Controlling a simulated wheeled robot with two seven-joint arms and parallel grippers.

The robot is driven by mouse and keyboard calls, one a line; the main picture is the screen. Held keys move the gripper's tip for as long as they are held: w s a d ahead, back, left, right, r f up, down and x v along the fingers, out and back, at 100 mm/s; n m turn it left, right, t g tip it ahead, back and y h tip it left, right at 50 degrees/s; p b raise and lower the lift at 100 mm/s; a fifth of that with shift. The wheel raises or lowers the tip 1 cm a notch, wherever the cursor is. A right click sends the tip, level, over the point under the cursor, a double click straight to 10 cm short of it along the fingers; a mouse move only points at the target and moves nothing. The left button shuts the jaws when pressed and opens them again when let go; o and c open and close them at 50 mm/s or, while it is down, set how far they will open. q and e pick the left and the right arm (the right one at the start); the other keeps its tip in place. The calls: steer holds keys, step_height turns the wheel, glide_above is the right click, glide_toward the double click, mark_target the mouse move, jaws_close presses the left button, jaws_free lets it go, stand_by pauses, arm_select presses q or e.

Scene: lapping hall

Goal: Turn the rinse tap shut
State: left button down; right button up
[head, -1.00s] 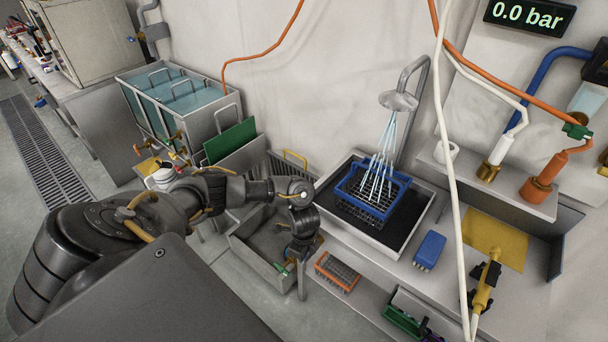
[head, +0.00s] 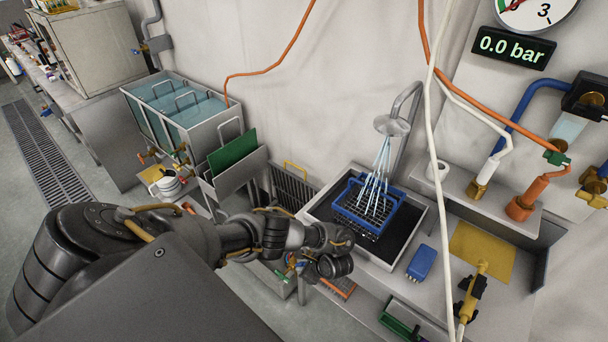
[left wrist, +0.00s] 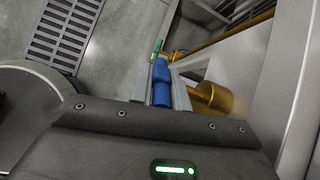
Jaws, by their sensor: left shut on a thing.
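The rinse tap's blue lever (left wrist: 161,85) sits between the two fingers of my left gripper (left wrist: 163,88) in the left wrist view, with the fingers closed on it. Brass pipe (left wrist: 235,35) and a round brass part (left wrist: 212,98) lie just right of it. In the head view my left gripper (head: 293,264) is low, left of the sink, and largely hidden by my own wrist. The shower head (head: 392,125) pours water streams (head: 376,185) onto a blue rack (head: 352,207) in the sink (head: 417,217). My right gripper is out of view.
A blue block (head: 422,262) and a yellow sheet (head: 482,250) lie on the bench right of the sink. A white hose (head: 432,120) hangs in front. Tanks (head: 190,108) and a green plate (head: 232,152) stand at left. A gauge display reads 0.0 bar (head: 512,47).

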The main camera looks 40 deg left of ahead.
arm_select(q)
steer(key=shift+d+f+y, duration=0.1)
steer(key=shift+f+y, duration=0.05)
steer(key=shift+y, duration=0.85)
steer(key=shift+f+y+b, duration=0.1)
steer(key=shift+y+b, duration=0.8)
steer(key=y+b, duration=0.3)
steer(key=shift+f, duration=0.1)
steer(key=shift+r+y+b, duration=0.2)
steer(key=shift+y+b, duration=0.8)
steer(key=shift+b, duration=0.05)
steer(key=c, duration=1.3)
jaws_free()
steer(key=shift+c, duration=0.2)
steer(key=shift+r, duration=0.1)
